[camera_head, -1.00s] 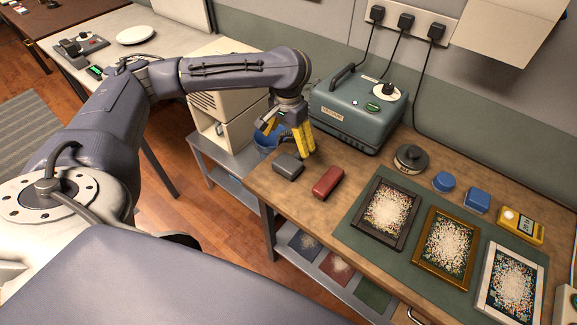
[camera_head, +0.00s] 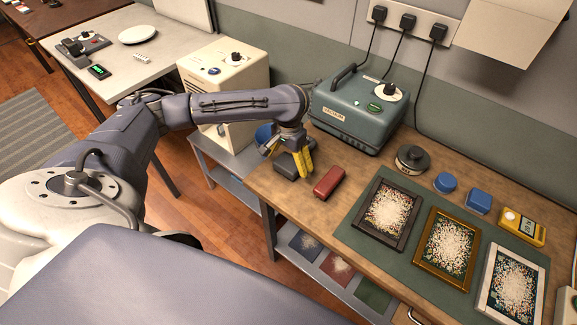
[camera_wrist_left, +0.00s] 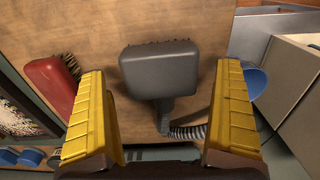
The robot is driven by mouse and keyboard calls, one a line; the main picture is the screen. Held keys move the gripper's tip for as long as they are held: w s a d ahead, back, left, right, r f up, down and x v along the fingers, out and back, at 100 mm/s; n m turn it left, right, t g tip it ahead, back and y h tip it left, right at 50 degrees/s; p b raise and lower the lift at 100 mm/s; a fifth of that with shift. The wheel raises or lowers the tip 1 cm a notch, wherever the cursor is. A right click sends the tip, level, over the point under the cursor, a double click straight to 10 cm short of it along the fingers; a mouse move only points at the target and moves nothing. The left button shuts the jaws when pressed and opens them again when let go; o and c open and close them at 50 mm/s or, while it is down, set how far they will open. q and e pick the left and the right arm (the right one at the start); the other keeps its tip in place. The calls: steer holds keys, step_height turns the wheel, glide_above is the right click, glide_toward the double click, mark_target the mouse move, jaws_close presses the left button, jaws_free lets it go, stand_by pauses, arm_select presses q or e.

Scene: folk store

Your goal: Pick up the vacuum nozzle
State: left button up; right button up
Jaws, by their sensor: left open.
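The grey vacuum nozzle (camera_head: 287,167) lies on the wooden bench near its left end, partly hidden by my gripper in the head view. In the left wrist view the nozzle (camera_wrist_left: 160,68) shows as a grey block with bristles on its far edge and a ribbed hose bending off to the right. My left gripper (camera_head: 291,170) is open, with its yellow fingers above the nozzle. In the left wrist view the nozzle lies between and beyond the left gripper's fingers (camera_wrist_left: 160,115), apart from both. My right gripper is not in view.
A red brush (camera_head: 328,182) lies just right of the nozzle. The teal vacuum unit (camera_head: 357,112) stands behind. Framed pictures (camera_head: 388,212) lie on a green mat to the right. A blue bowl (camera_head: 265,134) and a cream cabinet (camera_head: 228,85) stand to the left.

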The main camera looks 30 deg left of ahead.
mark_target(289, 162)
arm_select(q)
steer(key=shift+f, duration=1.5)
steer(key=shift+a, duration=0.1)
steer(key=c, duration=1.2)
